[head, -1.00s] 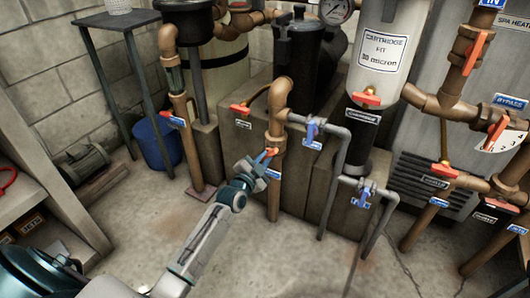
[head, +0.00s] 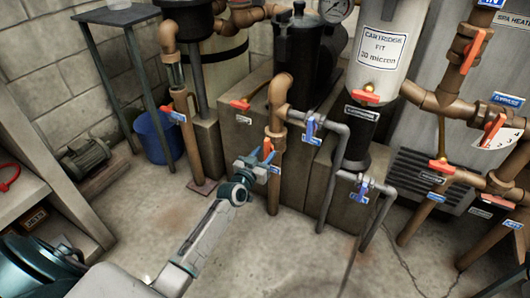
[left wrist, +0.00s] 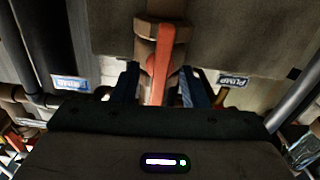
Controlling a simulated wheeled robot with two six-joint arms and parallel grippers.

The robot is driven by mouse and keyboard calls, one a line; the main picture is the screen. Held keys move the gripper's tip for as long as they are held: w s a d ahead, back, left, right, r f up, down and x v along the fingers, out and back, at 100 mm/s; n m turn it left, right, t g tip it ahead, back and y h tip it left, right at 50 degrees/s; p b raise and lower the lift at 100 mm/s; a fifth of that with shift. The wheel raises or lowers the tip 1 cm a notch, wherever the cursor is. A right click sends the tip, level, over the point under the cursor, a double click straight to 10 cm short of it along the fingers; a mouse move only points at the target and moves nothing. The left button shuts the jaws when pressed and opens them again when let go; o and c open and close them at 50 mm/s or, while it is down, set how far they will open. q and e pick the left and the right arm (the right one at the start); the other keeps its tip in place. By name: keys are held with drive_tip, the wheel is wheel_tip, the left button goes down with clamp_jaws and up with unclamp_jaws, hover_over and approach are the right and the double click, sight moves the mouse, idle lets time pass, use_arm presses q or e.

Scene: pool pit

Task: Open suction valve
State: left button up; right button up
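An orange-red valve handle (head: 268,147) sits on a brown vertical pipe (head: 275,185) in front of the concrete block, in the middle of the head view. I cannot read a suction label there. My left gripper (head: 263,158) is at this handle, with its blue fingers close to it. In the left wrist view the orange handle (left wrist: 162,62) stands between the two spread fingers of the gripper (left wrist: 160,88). A gap shows on each side of the handle. The handle's lower end is hidden behind the gripper body. My right gripper is not in view.
Other valves stand close by: a red handle (head: 240,104) on the block, and blue handles on grey pipes (head: 311,128) (head: 363,187). A blue bucket (head: 158,137) is at left. The floor (head: 290,255) in front is clear.

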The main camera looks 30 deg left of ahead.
use_arm(q)
drive_tip(key=s+p, duration=0.2)
drive_tip(key=s, duration=0.5)
idle(0.4)
drive_tip(key=shift+a+r, duration=0.1)
drive_tip(key=shift+r, duration=0.05)
idle(1.2)
